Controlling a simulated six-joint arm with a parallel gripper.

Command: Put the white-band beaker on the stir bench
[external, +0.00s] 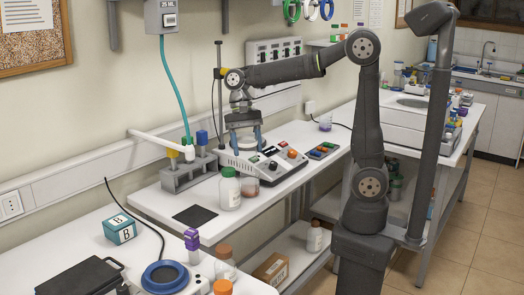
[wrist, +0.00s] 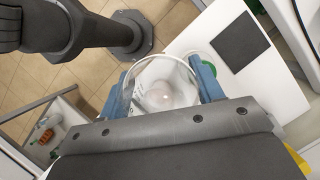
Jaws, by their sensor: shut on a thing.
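My gripper (external: 245,143) is shut on a clear glass beaker (external: 244,132), above the left part of a white instrument with knobs (external: 285,163), which I take to be the stir bench. In the wrist view the beaker (wrist: 160,85) sits between my blue fingers (wrist: 165,88), and I look down into its open mouth. Its inside looks pale, with a small light spot at the bottom. I cannot make out the colour of its band. I cannot tell whether its base touches the instrument.
A grey rack (external: 188,173) and a black mat (external: 194,216) are to the left. A tray of coloured compartments (external: 323,150) lies to the right.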

